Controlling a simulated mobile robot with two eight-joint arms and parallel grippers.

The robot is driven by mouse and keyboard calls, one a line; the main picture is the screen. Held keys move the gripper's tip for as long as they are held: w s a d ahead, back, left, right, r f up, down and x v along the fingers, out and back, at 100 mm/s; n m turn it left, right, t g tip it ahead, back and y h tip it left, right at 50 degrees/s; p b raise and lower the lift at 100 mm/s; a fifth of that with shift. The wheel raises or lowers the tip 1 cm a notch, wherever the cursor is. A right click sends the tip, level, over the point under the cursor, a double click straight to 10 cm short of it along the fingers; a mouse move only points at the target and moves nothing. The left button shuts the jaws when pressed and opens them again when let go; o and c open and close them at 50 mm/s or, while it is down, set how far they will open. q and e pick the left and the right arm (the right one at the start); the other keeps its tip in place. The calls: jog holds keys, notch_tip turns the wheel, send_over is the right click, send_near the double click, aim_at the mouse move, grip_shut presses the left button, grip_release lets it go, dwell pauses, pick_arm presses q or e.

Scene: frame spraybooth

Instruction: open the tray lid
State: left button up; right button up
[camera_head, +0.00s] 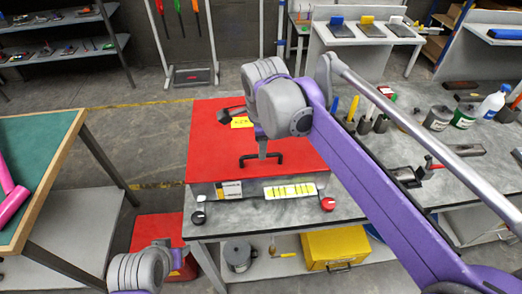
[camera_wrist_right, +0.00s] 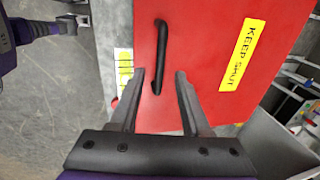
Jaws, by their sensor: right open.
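The tray lid (camera_head: 212,150) is a flat red panel lying down on a grey tray body (camera_head: 240,192) with labels on its front. A black bar handle (camera_head: 270,159) stands near the lid's front edge; it also shows in the right wrist view (camera_wrist_right: 161,45). My right gripper (camera_head: 262,154) is above the lid at the handle. In the right wrist view its fingers (camera_wrist_right: 160,72) are apart, with the handle's near end between or just beyond the tips; contact cannot be told. My left arm shows at the bottom left in the head view, its fingers unclear.
A yellow KEEP SHUT label (camera_wrist_right: 243,55) is on the lid. Bottles and tools crowd the bench at right. A green-topped table (camera_head: 35,150) stands at left.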

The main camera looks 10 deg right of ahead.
jog(key=shift+w+f, duration=0.15)
jog(key=shift+f, duration=0.7)
jog(key=shift+w+f, duration=0.15)
jog(key=shift+f, duration=0.65)
grip_shut()
